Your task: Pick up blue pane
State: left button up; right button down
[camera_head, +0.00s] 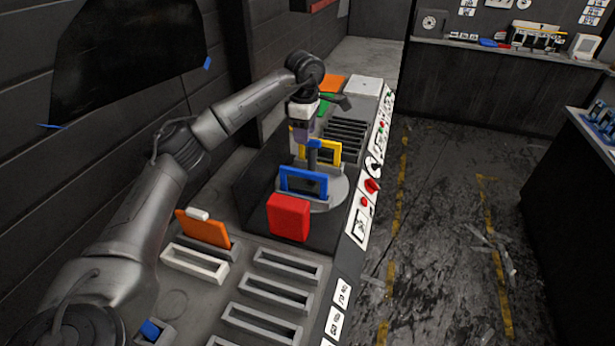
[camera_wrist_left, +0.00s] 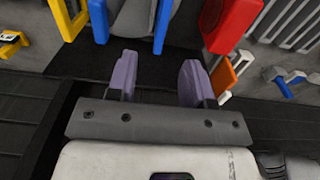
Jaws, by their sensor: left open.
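The blue pane (camera_head: 303,182) is a blue frame with a dark middle. It stands upright on a round grey holder, between a yellow frame (camera_head: 333,151) behind and a red block (camera_head: 289,217) in front. In the left wrist view the blue pane (camera_wrist_left: 162,25) shows only in part at the top edge, between the yellow frame (camera_wrist_left: 68,18) and the red block (camera_wrist_left: 230,24). My left gripper (camera_head: 304,134) is above and behind the blue pane. In the left wrist view its purple fingers (camera_wrist_left: 158,76) are apart with nothing between them. My right gripper is not in view.
An orange pane (camera_head: 204,228) stands in a slot at the front left of the bench. Several empty slotted holders (camera_head: 288,263) lie in front of the red block. A dark wall (camera_head: 60,170) runs along the left.

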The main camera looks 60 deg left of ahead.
pick_arm(q)
jog(key=b, duration=0.1)
send_over(303, 171)
notch_tip(303, 171, down, 7)
jog(key=shift+d+f, duration=0.15)
jog(key=shift+f, duration=0.8)
jog(key=shift+f+b, duration=0.7)
jog(key=shift+f, duration=1.9)
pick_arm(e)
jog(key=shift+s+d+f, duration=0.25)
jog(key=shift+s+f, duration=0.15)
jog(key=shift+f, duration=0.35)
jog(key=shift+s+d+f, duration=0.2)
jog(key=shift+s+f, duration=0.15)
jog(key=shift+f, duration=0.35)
pick_arm(q)
jog(key=shift+c, duration=0.4)
grip_shut()
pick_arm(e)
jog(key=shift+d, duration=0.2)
